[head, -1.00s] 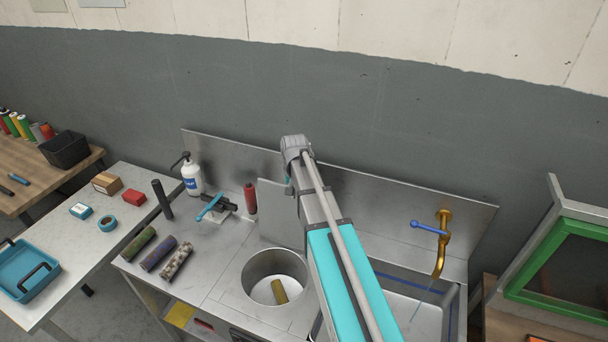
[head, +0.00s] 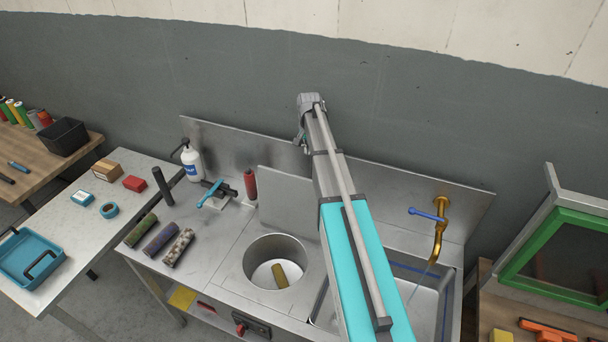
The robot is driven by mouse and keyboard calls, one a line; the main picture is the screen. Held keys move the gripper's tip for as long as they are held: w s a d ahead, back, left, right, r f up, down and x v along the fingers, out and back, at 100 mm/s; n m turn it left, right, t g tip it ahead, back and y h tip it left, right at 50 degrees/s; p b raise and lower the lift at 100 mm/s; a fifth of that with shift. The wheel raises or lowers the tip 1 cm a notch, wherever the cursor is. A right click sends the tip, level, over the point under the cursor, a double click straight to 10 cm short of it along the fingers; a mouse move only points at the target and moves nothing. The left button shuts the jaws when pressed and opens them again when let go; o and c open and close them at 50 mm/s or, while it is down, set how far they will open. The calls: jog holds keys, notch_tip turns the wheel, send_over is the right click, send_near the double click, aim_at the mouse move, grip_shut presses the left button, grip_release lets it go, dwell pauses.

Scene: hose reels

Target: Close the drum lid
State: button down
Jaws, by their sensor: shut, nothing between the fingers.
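The drum (head: 252,262) is a round metal well sunk in the steel counter. It is uncovered, and a short olive-yellow roll (head: 280,275) lies inside it. The drum lid (head: 284,195) is a flat grey square panel standing up behind the opening, in front of the backsplash. Its right part is hidden by my arm. My arm reaches up from the lower right, across the right side of the lid, with its wrist end above the lid in the picture. My gripper's fingers are hidden behind the arm, so I cannot see whether they touch the lid.
Left of the drum are several patterned rolls (head: 160,238), a black rod (head: 162,186), a pump bottle (head: 191,162), a blue-handled clamp (head: 210,194) and a red cylinder (head: 250,185). A sink (head: 440,305) with a brass tap (head: 438,235) lies right.

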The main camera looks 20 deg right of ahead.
jog(key=shift+f, duration=0.2)
notch_tip(320, 180, down, 10)
jog(key=b, duration=1)
jog(key=s+a+r, duration=0.1)
jog(key=s+a+p, duration=0.1)
jog(key=shift+s+a+r, duration=0.4)
